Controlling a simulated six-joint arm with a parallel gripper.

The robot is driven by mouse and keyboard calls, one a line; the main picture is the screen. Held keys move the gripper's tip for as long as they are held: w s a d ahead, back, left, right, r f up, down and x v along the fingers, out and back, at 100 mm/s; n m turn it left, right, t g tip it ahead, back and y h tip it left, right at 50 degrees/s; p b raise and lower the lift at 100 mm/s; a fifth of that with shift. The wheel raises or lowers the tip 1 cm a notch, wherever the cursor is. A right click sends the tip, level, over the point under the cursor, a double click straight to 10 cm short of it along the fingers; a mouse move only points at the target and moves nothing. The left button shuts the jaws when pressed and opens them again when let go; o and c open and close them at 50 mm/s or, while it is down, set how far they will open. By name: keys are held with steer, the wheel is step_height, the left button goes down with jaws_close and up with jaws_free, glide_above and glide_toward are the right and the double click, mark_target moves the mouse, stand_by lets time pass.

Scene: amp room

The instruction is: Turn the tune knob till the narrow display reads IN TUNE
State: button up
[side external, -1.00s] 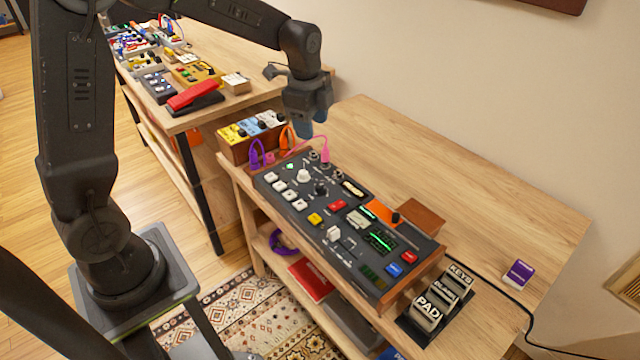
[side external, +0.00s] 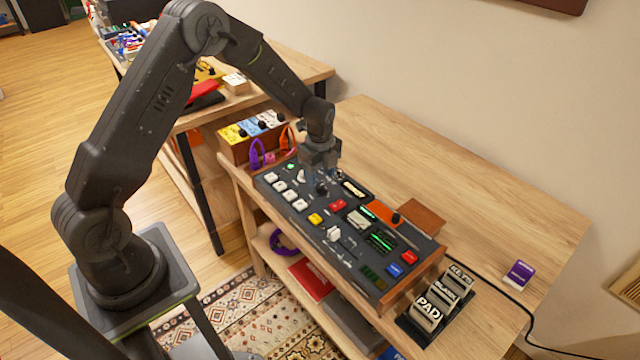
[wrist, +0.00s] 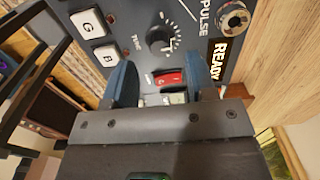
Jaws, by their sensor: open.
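The black tune knob (wrist: 160,40), with white tick marks around it, sits on the dark panel (wrist: 185,15). It also shows under my gripper in the side view (side external: 321,189). My gripper (side external: 319,177) is low over the panel at the knob. In the wrist view my gripper (wrist: 165,68) is open, with blue fingers wide apart and nothing between the tips. The knob appears just beyond the fingertips, and contact is not visible.
White buttons (wrist: 93,24) stand left of the knob in the wrist view, and a red switch (wrist: 168,78) is close by. A metal jack (wrist: 234,18) is at upper right. The bench right of the panel (side external: 480,190) is mostly clear.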

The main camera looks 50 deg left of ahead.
mark_target(320, 186)
steer(key=shift+f, duration=1.95)
steer(key=shift+c, duration=0.3)
steer(key=c, duration=0.9)
steer(key=shift+n, duration=0.3)
steer(key=n, duration=0.5)
steer(key=shift+n, duration=0.3)
steer(key=n, duration=0.6)
steer(key=shift+n, duration=0.3)
